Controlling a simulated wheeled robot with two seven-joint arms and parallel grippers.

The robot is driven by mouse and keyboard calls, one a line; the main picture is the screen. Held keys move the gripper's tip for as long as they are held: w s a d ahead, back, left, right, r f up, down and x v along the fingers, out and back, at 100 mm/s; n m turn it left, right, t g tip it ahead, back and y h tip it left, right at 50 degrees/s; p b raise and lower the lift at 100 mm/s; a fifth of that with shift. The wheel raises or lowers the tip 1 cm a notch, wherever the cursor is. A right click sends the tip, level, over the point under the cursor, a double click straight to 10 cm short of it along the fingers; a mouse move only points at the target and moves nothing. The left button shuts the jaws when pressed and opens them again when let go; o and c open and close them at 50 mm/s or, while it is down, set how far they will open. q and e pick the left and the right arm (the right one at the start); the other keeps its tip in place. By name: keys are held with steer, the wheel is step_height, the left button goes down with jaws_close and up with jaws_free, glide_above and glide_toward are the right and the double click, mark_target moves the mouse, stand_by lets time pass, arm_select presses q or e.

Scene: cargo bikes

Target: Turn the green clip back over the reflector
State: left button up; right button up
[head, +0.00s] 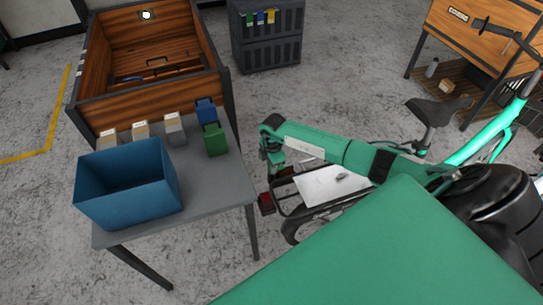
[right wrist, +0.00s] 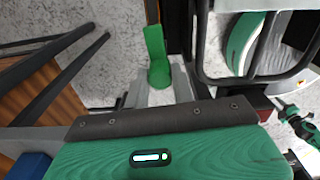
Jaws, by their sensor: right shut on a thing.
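My right gripper (head: 277,166) reaches down at the rear end of the bike's black rack. In the right wrist view, its grey fingers (right wrist: 160,88) are shut on the green clip (right wrist: 155,45), whose long flat part sticks out beyond them. The red reflector (head: 266,203) sits at the rear left corner of the rack, just below the gripper in the head view. In the right wrist view only a dark red patch (right wrist: 261,103) shows at the right of the hand. I cannot tell whether the clip touches the reflector. My left gripper is not in view.
A grey table (head: 215,185) stands left of the rack, with a blue bin (head: 128,190) and several small coloured boxes. A wooden cargo box (head: 140,95) is behind it. A white sheet (head: 330,186) lies on the rack. The black saddle (head: 437,110) is to the right.

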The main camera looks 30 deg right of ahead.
steer(key=shift+m, duration=0.5)
steer(key=o, duration=1)
step_height(320, 180, up, 14)
steer(key=b, duration=0.1)
steer(key=shift+d, duration=0.25)
steer(key=shift+f, duration=0.1)
